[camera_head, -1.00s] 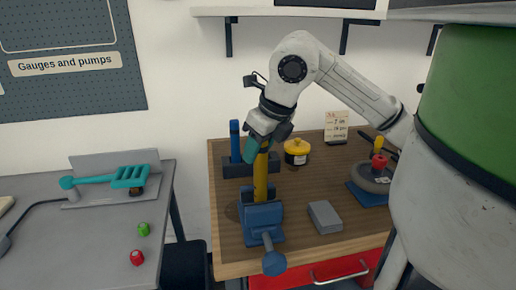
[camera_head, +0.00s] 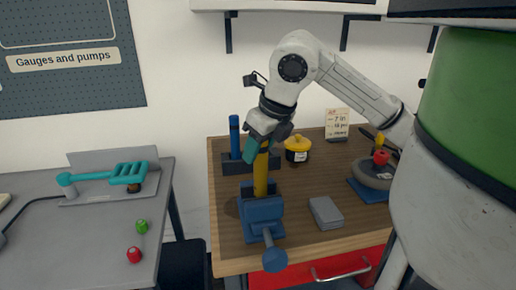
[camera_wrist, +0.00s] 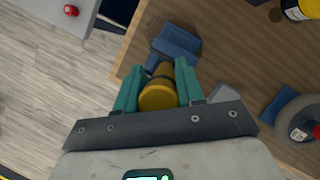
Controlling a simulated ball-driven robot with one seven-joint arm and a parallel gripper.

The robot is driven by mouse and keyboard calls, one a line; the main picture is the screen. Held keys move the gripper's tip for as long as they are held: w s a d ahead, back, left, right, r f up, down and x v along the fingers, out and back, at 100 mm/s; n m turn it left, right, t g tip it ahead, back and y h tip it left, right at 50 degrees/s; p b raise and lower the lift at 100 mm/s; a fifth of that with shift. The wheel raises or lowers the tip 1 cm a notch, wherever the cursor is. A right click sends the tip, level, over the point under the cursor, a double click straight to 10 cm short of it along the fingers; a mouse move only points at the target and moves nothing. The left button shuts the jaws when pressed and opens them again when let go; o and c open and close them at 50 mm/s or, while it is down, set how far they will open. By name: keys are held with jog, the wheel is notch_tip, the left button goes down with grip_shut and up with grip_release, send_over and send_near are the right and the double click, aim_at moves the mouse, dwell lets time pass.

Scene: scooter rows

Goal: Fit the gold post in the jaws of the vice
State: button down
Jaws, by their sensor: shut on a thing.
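The gold post (camera_head: 261,176) stands upright at the blue vice (camera_head: 262,217) on the wooden bench. Its lower end is behind the vice's front jaw, so I cannot tell how deep it sits. My gripper (camera_head: 260,149) is shut on the post's upper end, above the vice. In the wrist view the gold post (camera_wrist: 158,94) is between the teal fingers of my gripper (camera_wrist: 158,88), with the blue vice (camera_wrist: 178,42) just beyond it.
A grey block (camera_head: 326,213) lies right of the vice. A dark rack with a blue post (camera_head: 235,137) and a yellow-lidded pot (camera_head: 297,149) stand behind. A round grey object on a blue base (camera_head: 373,174) is at the right. The grey table (camera_head: 90,225) is left, across a gap.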

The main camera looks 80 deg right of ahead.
jog(key=shift+f+b, duration=0.7)
jog(key=shift+b, duration=0.15)
jog(key=c, duration=0.6)
grip_release()
jog(key=v, duration=1)
jog(key=shift+s+r, duration=0.2)
jog(key=shift+r, duration=0.1)
